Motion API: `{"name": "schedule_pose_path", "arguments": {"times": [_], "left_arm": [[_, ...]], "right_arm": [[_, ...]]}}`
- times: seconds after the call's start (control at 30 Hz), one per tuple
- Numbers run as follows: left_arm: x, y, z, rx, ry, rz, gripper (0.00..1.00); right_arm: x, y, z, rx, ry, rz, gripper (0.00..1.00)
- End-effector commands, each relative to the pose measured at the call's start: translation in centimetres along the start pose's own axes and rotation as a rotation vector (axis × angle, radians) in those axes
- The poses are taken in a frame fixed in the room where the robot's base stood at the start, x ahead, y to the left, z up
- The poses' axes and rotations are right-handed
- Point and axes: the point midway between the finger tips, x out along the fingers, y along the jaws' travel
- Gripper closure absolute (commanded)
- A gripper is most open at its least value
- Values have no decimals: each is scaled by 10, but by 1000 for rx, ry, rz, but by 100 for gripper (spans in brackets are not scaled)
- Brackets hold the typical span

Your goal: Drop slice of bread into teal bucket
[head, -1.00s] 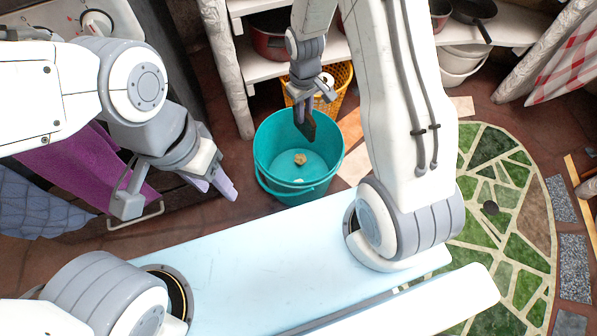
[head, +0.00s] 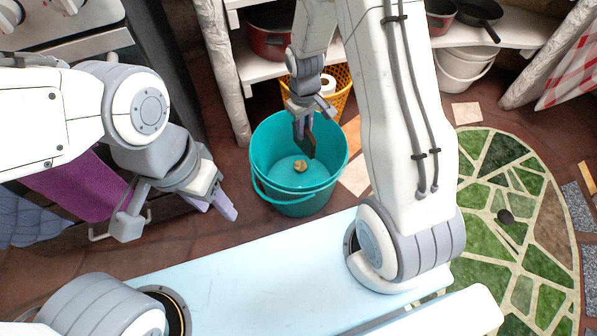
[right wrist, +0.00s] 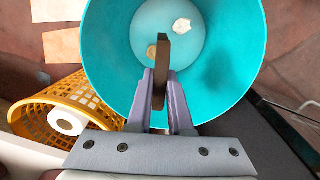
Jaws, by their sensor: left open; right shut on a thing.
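The teal bucket (head: 270,190) stands on the floor in the middle of the head view, and fills the top of the right wrist view (right wrist: 105,60). My right gripper (head: 304,130) is over the bucket's opening, shut on a dark brown slice of bread (head: 308,144). In the right wrist view the slice (right wrist: 161,70) is seen edge-on between the fingers (right wrist: 161,105). My left gripper (head: 222,206) is open and empty, left of the bucket.
A small tan lump (head: 300,166) and a pale piece (right wrist: 182,27) lie inside the bucket. A yellow basket (right wrist: 60,115) with a white roll (right wrist: 67,122) stands close beside it. Shelves with pots (head: 268,42) are behind.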

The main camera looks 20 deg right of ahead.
Motion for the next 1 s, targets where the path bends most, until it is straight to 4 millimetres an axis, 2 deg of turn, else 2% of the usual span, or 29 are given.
{"name": "schedule_pose_path", "arguments": {"times": [0.17, 0.2, 0.27, 0.57, 0.67, 1.0], "left_arm": [[-1, 0, 0, 0, 0, 0, 50], [-1, 0, 0, 0, 0, 0, 50], [-1, 0, 0, 0, 0, 0, 50], [-1, 0, 0, 0, 0, 0, 50], [-6, 0, 0, 0, 0, 0, 50], [-48, 4, -3, 0, 0, 0, 50]], "right_arm": [[-1, 0, 0, 0, 0, 0, 100], [-1, 0, 0, 0, 0, 0, 70], [-1, 0, 0, 0, 0, 0, 47], [-2, 0, 0, 0, 0, 0, 47], [-9, 0, 0, 0, 1, 0, 47], [-75, 0, -1, 0, 3, 1, 47]]}}
